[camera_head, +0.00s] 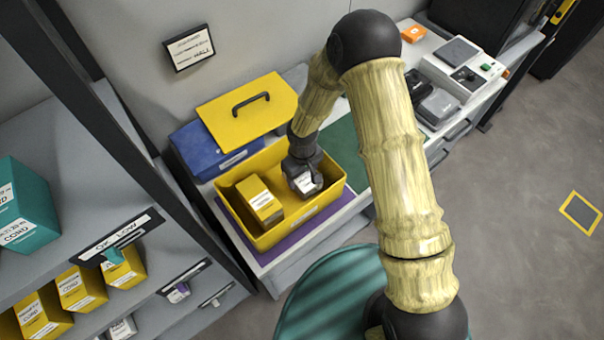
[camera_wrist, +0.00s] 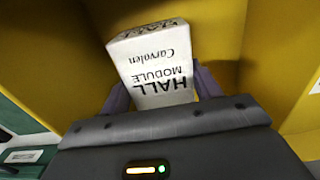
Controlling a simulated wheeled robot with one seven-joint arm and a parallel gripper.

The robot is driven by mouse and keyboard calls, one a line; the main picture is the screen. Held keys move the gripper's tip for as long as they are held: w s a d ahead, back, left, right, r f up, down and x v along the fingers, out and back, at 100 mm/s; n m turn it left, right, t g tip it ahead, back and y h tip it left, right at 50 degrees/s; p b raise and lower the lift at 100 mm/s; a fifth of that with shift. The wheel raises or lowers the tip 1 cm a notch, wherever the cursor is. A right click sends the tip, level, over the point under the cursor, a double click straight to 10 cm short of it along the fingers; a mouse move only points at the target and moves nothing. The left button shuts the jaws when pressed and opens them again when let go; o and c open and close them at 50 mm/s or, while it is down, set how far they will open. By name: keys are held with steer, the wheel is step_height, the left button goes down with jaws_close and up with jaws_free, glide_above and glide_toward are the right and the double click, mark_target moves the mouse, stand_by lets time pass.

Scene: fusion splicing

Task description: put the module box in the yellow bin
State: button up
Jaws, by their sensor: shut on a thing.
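The module box is a small white box (camera_wrist: 152,67) marked "HALL MODULE" in the wrist view. My gripper (camera_wrist: 155,92) is shut on it, with a finger at each side. In the head view the white box (camera_head: 307,182) shows below my gripper (camera_head: 303,172), inside the walls of the yellow bin (camera_head: 290,224), toward its right end. I cannot tell whether the box touches the bin floor. The bin's yellow walls (camera_wrist: 215,40) surround the box in the wrist view.
A yellow box (camera_head: 259,199) with a white label stands in the bin's left part. The bin sits on a purple mat (camera_head: 340,205). A yellow lid (camera_head: 247,110) with a black handle rests on a blue bin (camera_head: 195,150) behind. Shelves with boxes stand at left.

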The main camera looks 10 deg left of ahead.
steer(key=shift+f, duration=0.35)
steer(key=shift+f, duration=0.15)
steer(key=o, duration=1.1)
steer(key=shift+w+r, duration=0.1)
steer(key=shift+r, duration=0.55)
step_height(320, 180, up, 11)
steer(key=shift+r+b, duration=0.1)
steer(key=shift+b, duration=1.1)
